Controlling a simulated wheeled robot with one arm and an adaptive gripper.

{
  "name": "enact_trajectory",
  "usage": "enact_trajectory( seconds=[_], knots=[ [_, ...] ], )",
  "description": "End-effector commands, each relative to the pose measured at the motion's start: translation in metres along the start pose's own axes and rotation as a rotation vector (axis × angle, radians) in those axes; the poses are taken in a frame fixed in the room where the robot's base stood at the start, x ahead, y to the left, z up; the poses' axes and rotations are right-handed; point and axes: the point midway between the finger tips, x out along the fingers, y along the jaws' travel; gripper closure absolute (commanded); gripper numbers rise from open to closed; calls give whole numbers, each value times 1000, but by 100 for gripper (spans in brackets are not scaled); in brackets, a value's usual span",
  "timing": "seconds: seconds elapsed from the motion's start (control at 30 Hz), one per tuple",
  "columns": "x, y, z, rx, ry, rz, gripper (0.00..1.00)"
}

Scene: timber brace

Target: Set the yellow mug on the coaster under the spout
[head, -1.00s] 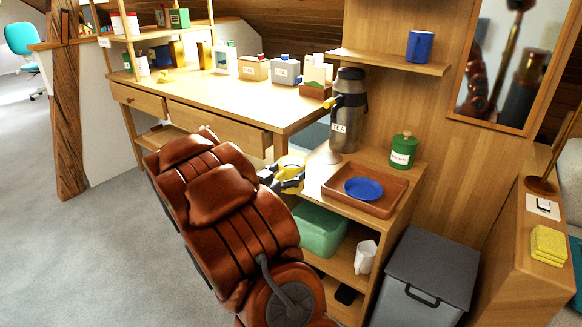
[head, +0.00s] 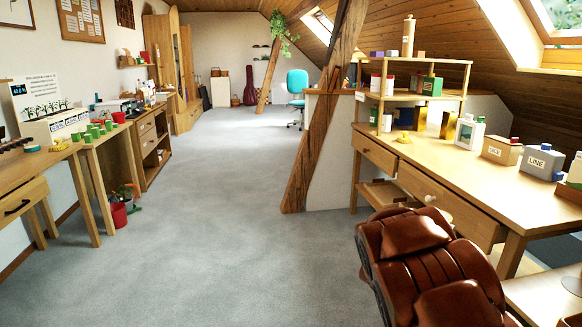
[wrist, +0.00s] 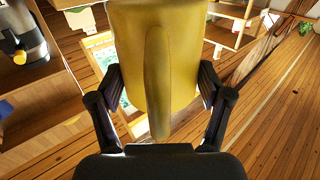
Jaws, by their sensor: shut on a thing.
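The yellow mug (wrist: 157,45) fills the upper middle of the wrist view, its handle toward the camera. My gripper (wrist: 160,92) is shut on it, one dark finger on each side. A steel flask (wrist: 22,32) with a yellow tip, apparently the spout, shows at the upper left of the wrist view, apart from the mug. In the head view a round flat disc (head: 573,285), likely the coaster, is cut off by the right edge. The flask, mug and gripper are outside the head view.
A long wooden desk (head: 470,180) with labelled boxes and an ajar drawer runs along the right. A timber post (head: 325,120) stands mid-room. The grey carpet (head: 210,230) between is clear.

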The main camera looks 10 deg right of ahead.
Motion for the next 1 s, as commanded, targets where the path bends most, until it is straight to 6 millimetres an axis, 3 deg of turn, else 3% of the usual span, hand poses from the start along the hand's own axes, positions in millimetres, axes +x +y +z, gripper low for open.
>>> enact_trajectory(
  seconds=[0.1, 0.3, 0.5, 0.8, 0.87, 1.0],
  knots=[
    [-11, -57, -10, 0, 2, -159, 75],
    [-45, -146, -19, 2, 2, -418, 75],
    [-88, -216, -20, 2, 1, -637, 76],
    [-138, -270, -16, 2, -1, -831, 76],
    [-147, -278, -14, 2, -1, -862, 76],
    [-145, -276, -32, 3, 0, -856, 76]
  ],
)
